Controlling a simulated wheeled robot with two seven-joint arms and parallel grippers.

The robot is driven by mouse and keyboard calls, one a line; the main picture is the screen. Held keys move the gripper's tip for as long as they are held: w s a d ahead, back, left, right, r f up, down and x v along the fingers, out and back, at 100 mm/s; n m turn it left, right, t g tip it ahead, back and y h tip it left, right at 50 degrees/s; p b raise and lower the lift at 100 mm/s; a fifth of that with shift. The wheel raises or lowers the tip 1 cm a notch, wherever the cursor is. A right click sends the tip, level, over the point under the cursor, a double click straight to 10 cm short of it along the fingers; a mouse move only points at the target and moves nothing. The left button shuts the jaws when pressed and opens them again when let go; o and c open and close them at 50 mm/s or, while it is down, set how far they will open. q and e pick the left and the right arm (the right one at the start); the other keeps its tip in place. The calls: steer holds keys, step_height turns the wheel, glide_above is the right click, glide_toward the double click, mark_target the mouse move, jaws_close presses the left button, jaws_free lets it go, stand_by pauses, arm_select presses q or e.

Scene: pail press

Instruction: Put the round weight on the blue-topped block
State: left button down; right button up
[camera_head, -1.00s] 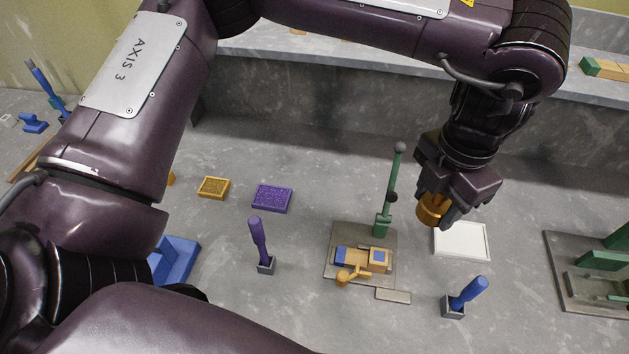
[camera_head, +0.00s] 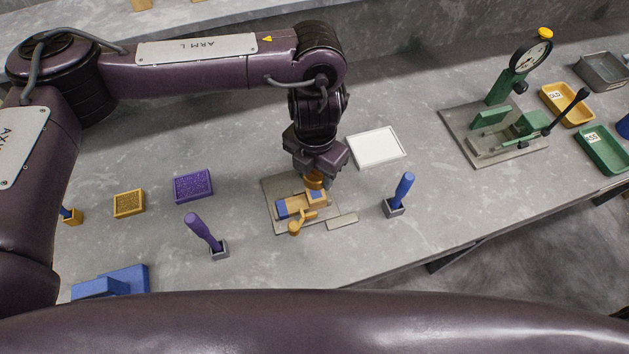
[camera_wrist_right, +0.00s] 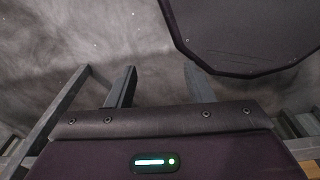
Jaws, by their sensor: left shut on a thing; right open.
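The round weight (camera_head: 314,182) is a brass-coloured cylinder in the head view. My left gripper (camera_head: 318,170) is shut on it and holds it right at the far edge of the blue-topped block (camera_head: 317,197). The block is tan with a blue patch on top, part of a small tan and blue fixture on a grey plate (camera_head: 276,190). I cannot tell whether the weight touches the block. The gripper hides the fixture's green post. My right gripper (camera_wrist_right: 160,82) is open and empty in the right wrist view, over a grey floor-like surface.
A yellow-knobbed crank (camera_head: 297,228) is at the fixture's front. Purple (camera_head: 200,230) and blue (camera_head: 404,187) handled tools stand in holders either side. A white tray (camera_head: 376,147) lies behind right. A green dial press (camera_head: 505,130) stands further right.

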mark_target(315, 194)
arm_select(q)
step_height(315, 194, down, 2)
steer(key=shift+d+f, duration=0.15)
steer(key=shift+f, duration=1.75)
arm_select(e)
steer(key=shift+w+a, duration=0.1)
steer(key=shift+a, duration=0.45)
steer(key=shift+d, duration=0.1)
arm_select(q)
steer(key=shift+f, duration=0.1)
steer(key=c, duration=0.7)
jaws_free()
steer(key=shift+f, duration=0.1)
arm_select(e)
steer(key=shift+d+f, duration=0.15)
steer(key=shift+d, duration=0.1)
